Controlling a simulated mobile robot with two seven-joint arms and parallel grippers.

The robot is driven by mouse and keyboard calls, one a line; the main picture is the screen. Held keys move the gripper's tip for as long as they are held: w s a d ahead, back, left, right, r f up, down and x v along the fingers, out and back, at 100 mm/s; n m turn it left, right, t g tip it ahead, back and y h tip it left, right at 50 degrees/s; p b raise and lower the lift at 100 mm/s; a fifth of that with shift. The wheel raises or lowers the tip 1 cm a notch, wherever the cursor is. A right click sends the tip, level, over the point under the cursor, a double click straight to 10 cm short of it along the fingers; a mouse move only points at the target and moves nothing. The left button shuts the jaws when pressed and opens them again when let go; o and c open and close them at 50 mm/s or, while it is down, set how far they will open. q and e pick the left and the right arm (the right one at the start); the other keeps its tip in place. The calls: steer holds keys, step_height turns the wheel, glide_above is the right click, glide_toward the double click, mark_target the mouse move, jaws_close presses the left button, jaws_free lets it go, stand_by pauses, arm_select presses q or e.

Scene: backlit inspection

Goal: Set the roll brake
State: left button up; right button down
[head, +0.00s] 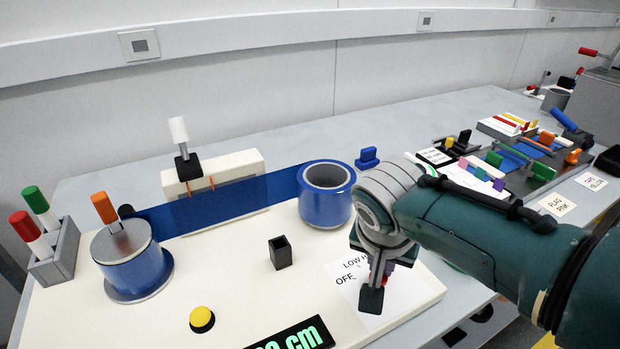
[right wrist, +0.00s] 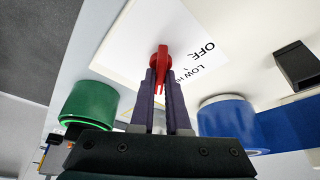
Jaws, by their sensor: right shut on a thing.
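The brake knob (right wrist: 160,62) is a red pointer knob on a white label card (head: 400,290) marked OFF, LOW and HI; in the head view it is mostly hidden by my gripper. My right gripper (right wrist: 158,88) is shut on the red knob, one finger on each side. In the head view the right gripper (head: 372,290) points down over the card. A blue roll (head: 326,205) stands behind it, and a blue band (head: 215,203) runs left to a second roll on a grey spool (head: 128,255). My left gripper is not in view.
A cream base plate (head: 160,325) carries a yellow button (head: 202,319), a black square holder (head: 281,252) and a display (head: 290,338). Colored-handled tools stand in a grey rack (head: 58,255) at left. Small parts crowd the bench at right.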

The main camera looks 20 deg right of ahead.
steer(key=shift+m, duration=0.6)
steer(key=shift+m+h, duration=0.3)
steer(key=c, duration=0.9)
jaws_free()
steer(key=shift+r, duration=0.1)
steer(key=p+v, duration=0.3)
steer(key=v, duration=0.6)
steer(key=shift+a+r, duration=0.15)
steer(key=shift+r, duration=0.25)
steer(key=shift+w, duration=0.1)
